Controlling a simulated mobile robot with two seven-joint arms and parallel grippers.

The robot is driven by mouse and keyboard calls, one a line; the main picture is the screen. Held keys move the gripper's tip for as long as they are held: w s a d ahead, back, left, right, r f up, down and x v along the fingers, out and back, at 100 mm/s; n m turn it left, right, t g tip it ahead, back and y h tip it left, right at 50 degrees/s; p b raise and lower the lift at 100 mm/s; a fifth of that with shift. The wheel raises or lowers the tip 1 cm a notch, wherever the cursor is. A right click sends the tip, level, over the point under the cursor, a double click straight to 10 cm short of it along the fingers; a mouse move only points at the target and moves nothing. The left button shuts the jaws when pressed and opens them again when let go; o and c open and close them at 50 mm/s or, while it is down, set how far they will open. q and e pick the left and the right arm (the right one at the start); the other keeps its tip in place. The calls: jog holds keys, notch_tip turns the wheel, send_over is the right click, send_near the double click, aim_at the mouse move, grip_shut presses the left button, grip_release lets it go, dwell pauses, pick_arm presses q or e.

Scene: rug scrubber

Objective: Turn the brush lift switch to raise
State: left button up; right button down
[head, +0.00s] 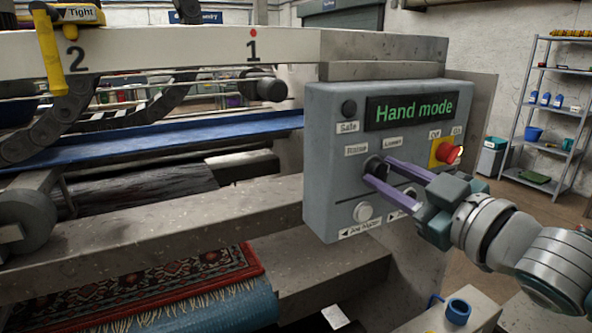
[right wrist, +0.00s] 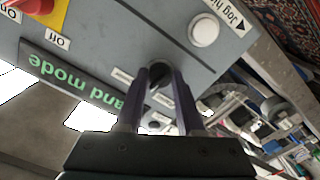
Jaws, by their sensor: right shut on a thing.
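The grey control box (head: 330,130) fills the middle right of the head view, and its green display (head: 410,110) reads "Hand mode". The brush lift switch (head: 374,166) is a black round knob below the labels "Raise" (head: 356,149) and "Lower" (head: 392,142). My right gripper (head: 378,171) has its purple fingers shut on the knob, one on each side. In the right wrist view the knob (right wrist: 158,68) sits between the fingertips. The fingers partly cover it, and I cannot tell which label it points to. My left gripper is not in view.
A red switch (head: 449,151) on a yellow plate is close above my right gripper. White jog buttons (head: 363,212) lie below the knob, one partly behind the fingers. A beam (head: 180,50) runs left above the rollers and a patterned rug (head: 140,290). Shelves (head: 560,100) stand far right.

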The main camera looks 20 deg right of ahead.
jog(key=n, duration=0.5)
jog(key=shift+n, duration=0.3)
jog(key=shift+n+b, duration=0.45)
jog(key=shift+n, duration=1.75)
jog(key=c, duration=0.5)
grip_release()
jog(key=shift+s+d+b, duration=0.15)
jog(key=shift+s+b, duration=0.15)
jog(key=shift+s, duration=1.35)
jog(key=shift+s+d+b, duration=0.15)
jog(key=shift+s+b, duration=0.1)
jog(key=shift+s, duration=1.4)
jog(key=shift+s+d+b, duration=0.15)
jog(key=shift+s+b, duration=0.15)
jog(key=shift+s, duration=1.35)
